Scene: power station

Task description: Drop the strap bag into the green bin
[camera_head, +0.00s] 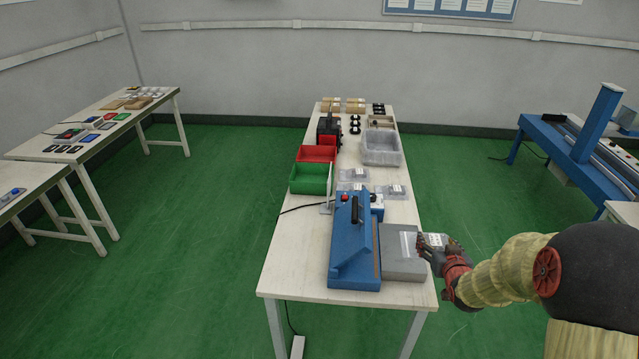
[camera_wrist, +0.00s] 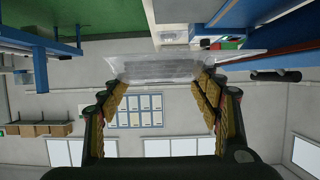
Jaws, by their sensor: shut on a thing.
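My gripper (camera_head: 440,246) is at the right edge of the table, beside the grey plate of the blue machine. It is shut on a clear plastic bag (camera_wrist: 155,66), which spans between the two fingertips in the wrist view. In the head view the bag is small, with a pale label, and partly hidden by the fingers. I cannot make out its contents. The green bin (camera_head: 310,181) stands at the table's left edge, behind the blue machine, to the left of and farther away than my gripper.
The blue machine (camera_head: 353,250) with its grey plate (camera_head: 402,262) fills the table's near end. A red bin (camera_head: 317,153) stands behind the green one. A grey tub (camera_head: 381,151) is at the right. Clear bags (camera_head: 352,175) lie between.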

